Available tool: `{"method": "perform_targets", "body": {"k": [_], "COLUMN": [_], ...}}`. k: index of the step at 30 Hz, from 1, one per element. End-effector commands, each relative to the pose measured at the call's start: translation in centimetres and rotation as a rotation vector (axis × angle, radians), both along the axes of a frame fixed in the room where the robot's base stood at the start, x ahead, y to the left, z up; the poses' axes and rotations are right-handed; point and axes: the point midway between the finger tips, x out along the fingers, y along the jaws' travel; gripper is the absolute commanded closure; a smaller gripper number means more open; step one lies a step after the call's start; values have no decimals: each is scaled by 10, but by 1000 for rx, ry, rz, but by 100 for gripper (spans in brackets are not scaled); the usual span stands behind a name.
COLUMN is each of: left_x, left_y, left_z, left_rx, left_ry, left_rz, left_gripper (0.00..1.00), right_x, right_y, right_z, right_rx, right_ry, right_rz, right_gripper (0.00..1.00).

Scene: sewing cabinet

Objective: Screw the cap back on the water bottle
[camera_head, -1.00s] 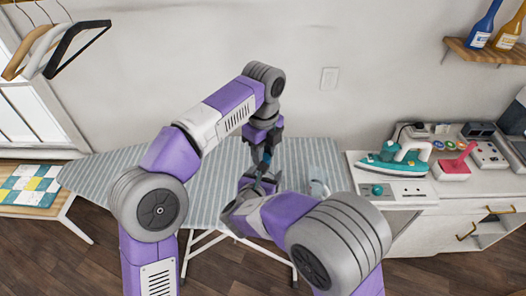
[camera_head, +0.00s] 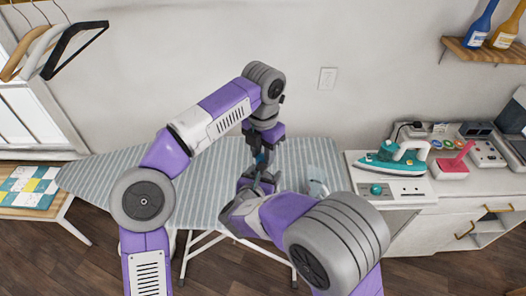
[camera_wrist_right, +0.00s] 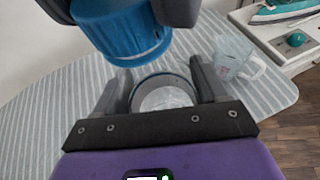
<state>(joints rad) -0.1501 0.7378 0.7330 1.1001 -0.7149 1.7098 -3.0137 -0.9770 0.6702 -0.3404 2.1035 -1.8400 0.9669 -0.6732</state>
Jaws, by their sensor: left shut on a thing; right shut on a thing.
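The blue ribbed cap (camera_wrist_right: 120,27) is at the top of the right wrist view, tilted. My left gripper, its dark fingers at the top edge there, is shut on it; in the head view the left gripper (camera_head: 262,157) points down over the ironing board. The water bottle (camera_wrist_right: 163,95) shows as a round, uncapped mouth between the fingers of my right gripper (camera_wrist_right: 166,88), which is shut on it. The cap is above and to the left of the mouth in that view, apart from it. In the head view the arms mostly hide cap and bottle.
The striped ironing board (camera_head: 120,178) lies below both grippers. A clear measuring jug (camera_wrist_right: 232,58) stands on it at the right. A teal iron (camera_head: 390,158) sits on the white counter further right. The board's left part is clear.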

Motion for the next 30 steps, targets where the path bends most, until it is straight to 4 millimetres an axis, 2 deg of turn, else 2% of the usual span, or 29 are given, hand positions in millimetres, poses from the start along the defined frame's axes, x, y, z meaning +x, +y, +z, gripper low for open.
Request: {"method": "perform_targets", "body": {"k": [5,6,10,19,30], "left_x": [0,0,0,0,0], "left_y": [0,0,0,-1,-1], "left_z": [1,1,1,3,43], "left_rx": [-1,-1,0,-1,-3], "left_ry": [-3,-3,-2,-2,0], "left_rz": [3,4,4,4,3], "left_gripper": [94,60,41,41,41], "right_x": [0,0,0,0,0], "right_y": [0,0,0,0,0], "right_z": [0,0,0,0,1], "right_rx": [0,0,1,1,1], "right_ry": [1,1,0,-1,-1], "right_rz": [-1,-1,-1,0,0], "right_gripper": [100,100,100,100,100]}}
